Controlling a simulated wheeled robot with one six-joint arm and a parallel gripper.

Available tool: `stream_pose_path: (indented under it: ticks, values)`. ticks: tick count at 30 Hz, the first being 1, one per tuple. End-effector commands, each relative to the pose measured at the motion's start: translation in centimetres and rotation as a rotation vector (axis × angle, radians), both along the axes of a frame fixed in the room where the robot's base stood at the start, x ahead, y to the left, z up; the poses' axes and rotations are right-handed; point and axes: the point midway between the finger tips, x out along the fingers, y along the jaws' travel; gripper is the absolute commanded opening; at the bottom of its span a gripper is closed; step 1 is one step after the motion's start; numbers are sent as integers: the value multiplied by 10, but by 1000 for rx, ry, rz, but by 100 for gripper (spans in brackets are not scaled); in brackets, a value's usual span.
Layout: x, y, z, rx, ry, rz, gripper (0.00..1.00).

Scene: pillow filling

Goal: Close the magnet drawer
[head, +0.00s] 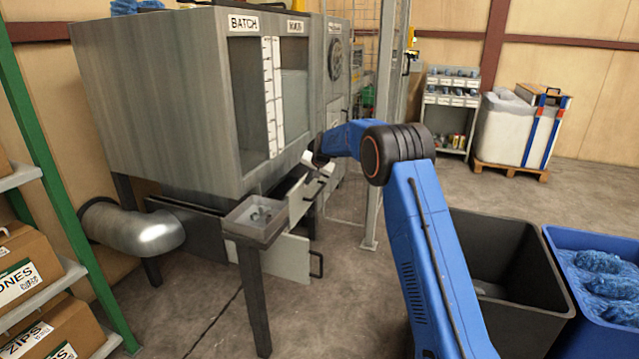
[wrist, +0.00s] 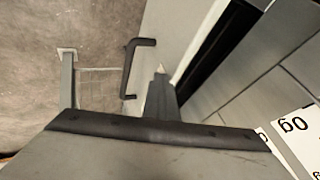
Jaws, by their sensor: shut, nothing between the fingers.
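Under the grey batch machine, a pale drawer front (head: 299,205) with a dark handle stands out from the body, a dark gap behind it. A second pale front (head: 284,262) with a black handle stands out lower down. I cannot read which one is the magnet drawer. My gripper (head: 311,160) is by the upper front, partly hidden by my wrist. In the wrist view my gripper (wrist: 160,72) is shut and empty, its tip over a pale panel (wrist: 172,28), to the right of a black handle (wrist: 130,68). Whether it touches the panel, I cannot tell.
A small grey tray (head: 255,219) on a post stands close in front of the drawers. A silver duct (head: 135,232) is at left. A black bin (head: 500,262) and a blue bin (head: 598,280) stand at right. The floor between is clear.

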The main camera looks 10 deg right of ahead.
Motion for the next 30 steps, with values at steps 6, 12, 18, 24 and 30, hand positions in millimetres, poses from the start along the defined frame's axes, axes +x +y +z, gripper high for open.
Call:
stream_pose_path:
  ticks: [6,12,18,24,30]
  values:
    - [27,48,-1,1,0,3,0]
    - [42,73,-1,0,0,2,0]
    - [47,82,0,1,0,0,0]
    - [49,85,1,2,-4,0,0]
    - [49,86,2,3,-7,0,0]
